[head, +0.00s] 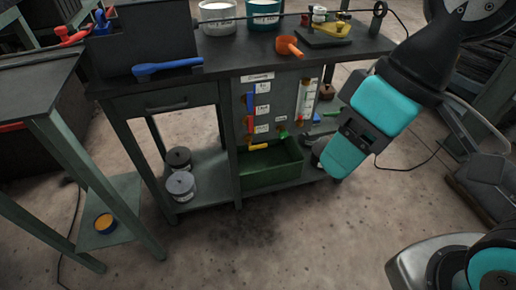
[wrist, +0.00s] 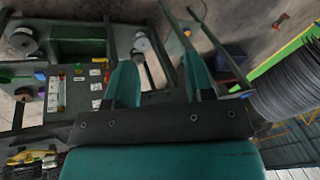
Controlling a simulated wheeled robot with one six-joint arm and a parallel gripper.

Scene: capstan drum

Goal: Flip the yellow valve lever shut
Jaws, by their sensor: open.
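A grey panel (head: 288,85) with white labels is fixed to the front of the dark workbench (head: 235,62). A short yellow lever (head: 258,147) lies nearly level at the panel's lower edge, just above a green bin.
A green bin (head: 270,172) stands below the panel. A green handle (head: 283,134) and a gauge tube (head: 306,98) are on the panel. The floor in front is clear.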

